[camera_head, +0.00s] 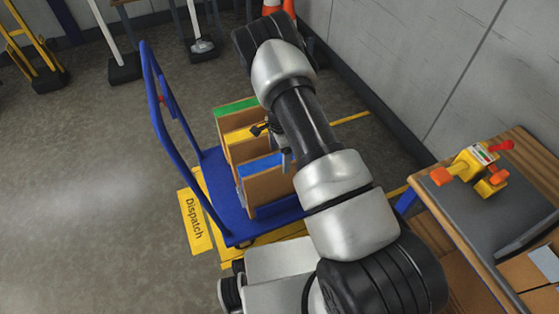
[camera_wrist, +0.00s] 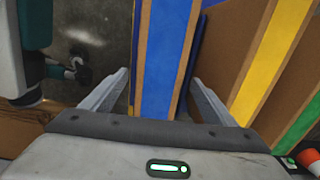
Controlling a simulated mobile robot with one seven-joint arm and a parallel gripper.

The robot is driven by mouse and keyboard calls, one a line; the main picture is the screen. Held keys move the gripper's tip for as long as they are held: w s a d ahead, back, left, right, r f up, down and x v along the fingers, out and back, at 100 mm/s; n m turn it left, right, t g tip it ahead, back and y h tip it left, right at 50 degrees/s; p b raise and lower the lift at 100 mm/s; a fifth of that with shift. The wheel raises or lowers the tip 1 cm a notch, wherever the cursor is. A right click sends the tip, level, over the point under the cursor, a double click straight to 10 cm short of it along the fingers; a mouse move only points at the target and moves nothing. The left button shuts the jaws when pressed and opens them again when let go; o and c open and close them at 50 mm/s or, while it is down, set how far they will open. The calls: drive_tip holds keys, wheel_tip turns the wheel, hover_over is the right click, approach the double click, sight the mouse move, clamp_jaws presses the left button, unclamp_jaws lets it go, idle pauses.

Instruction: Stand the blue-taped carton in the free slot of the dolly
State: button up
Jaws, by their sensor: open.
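The blue-taped carton (camera_head: 270,186) stands upright on the blue dolly (camera_head: 232,219), at the end nearest me. A yellow-taped carton (camera_head: 241,149) and a green-taped carton (camera_head: 226,121) stand behind it in a row. My gripper (camera_wrist: 162,80) is open. In the wrist view the blue-taped carton (camera_wrist: 158,65) lies between the two spread fingers, with a gap on each side. The yellow-taped carton (camera_wrist: 257,75) is to the right of the fingers there. In the head view my arm hides part of the cartons and most of the gripper.
The dolly's tall blue handle (camera_head: 163,125) rises at its left. A yellow Dispatch plate (camera_head: 195,221) lies on the floor beside it. A workbench (camera_head: 490,215) with a yellow and orange tool (camera_head: 475,160) stands at right. Open floor (camera_head: 90,190) lies left.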

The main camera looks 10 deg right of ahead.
wheel_tip(320, 180, up, 12)
drive_tip(key=p, duration=0.2)
drive_tip(key=shift+f, duration=0.25)
drive_tip(key=s+a+r+n+t+y, duration=0.1)
drive_tip(key=s+r+n, duration=0.35)
drive_tip(key=r, duration=1.05)
drive_tip(key=s+a+r+n+t+y, duration=0.1)
drive_tip(key=s+r+n+t, duration=0.3)
drive_tip(key=r, duration=1.1)
drive_tip(key=s+d+r+n+h, duration=0.1)
drive_tip(key=s+r+n, duration=0.35)
drive_tip(key=s, duration=0.55)
drive_tip(key=s+d+r+n+h, duration=0.1)
drive_tip(key=s+r+n, duration=0.3)
drive_tip(key=s, duration=0.7)
wheel_tip(320, 180, up, 24)
drive_tip(key=m+p, duration=0.1)
drive_tip(key=p, duration=2.2)
drive_tip(key=shift+w+r+t+p, duration=0.25)
drive_tip(key=shift+t+p, duration=0.05)
drive_tip(key=shift+p, duration=0.1)
